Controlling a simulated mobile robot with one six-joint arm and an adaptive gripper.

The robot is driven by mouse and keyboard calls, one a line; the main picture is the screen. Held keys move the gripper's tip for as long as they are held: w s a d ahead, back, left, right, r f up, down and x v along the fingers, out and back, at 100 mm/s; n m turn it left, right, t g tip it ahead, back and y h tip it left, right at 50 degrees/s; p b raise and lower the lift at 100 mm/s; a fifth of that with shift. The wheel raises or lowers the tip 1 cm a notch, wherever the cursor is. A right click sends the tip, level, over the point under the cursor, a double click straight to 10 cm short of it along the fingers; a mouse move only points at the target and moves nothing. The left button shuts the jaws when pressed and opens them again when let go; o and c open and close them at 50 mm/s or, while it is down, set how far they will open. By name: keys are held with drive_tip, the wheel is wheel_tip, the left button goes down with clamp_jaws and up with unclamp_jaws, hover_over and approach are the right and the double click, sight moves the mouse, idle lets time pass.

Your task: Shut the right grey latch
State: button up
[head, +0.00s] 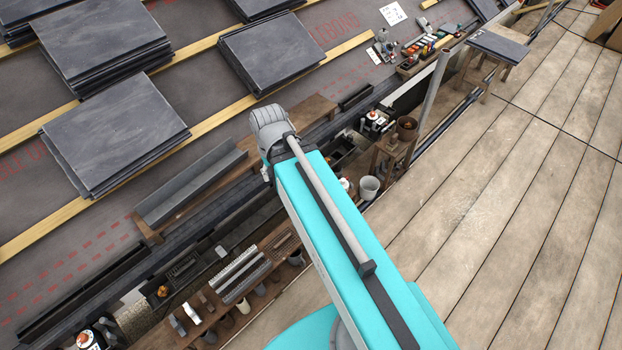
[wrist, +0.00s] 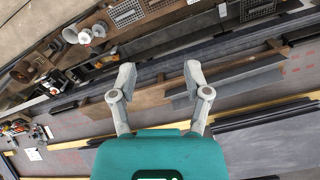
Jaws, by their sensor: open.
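My gripper (wrist: 159,76) shows in the wrist view with its two grey fingers spread apart and nothing between them. It hangs over a brown wooden board and the dark gutter strip along the roof's lower edge. In the head view my turquoise arm reaches out over the same edge, and its fingers are hidden there. I cannot make out the right grey latch for certain in either view; the fittings along the roof edge are small and partly covered by my arm.
Stacks of dark slates (head: 107,134) lie on the battened roof. A workbench with tools (head: 232,284), a grey bucket (head: 369,188) and a wooden stand with a slate (head: 497,46) border the plank deck (head: 540,200), which is mostly clear.

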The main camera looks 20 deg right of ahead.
drive_tip(key=shift+o, duration=0.2)
drive_tip(key=shift+w+d+f+b, duration=0.2)
drive_tip(key=shift+f+b, duration=0.1)
drive_tip(key=shift+f, duration=0.1)
drive_tip(key=w+d+f+n+t+b, duration=0.1)
drive_tip(key=w+d+f+b, duration=0.5)
drive_tip(key=d+f+b, duration=0.2)
drive_tip(key=w+d+f+n+t+y+b, duration=0.1)
drive_tip(key=w+d+f+t+b, duration=0.1)
drive_tip(key=w+d+f+b, duration=0.5)
drive_tip(key=w+d+f+n+t+b, duration=0.1)
drive_tip(key=w+d+f+b, duration=0.5)
drive_tip(key=f+b, duration=1.1)
drive_tip(key=shift+w+d+n+y+b, duration=0.4)
drive_tip(key=shift+d+b, duration=0.3)
drive_tip(key=shift+d, duration=1.3)
drive_tip(key=shift+f, duration=0.2)
drive_tip(key=b+x, duration=1.2)
drive_tip(key=x, duration=0.1)
drive_tip(key=shift+w+b, duration=0.25)
drive_tip(key=shift+b, duration=0.15)
drive_tip(key=shift+d+f, duration=0.1)
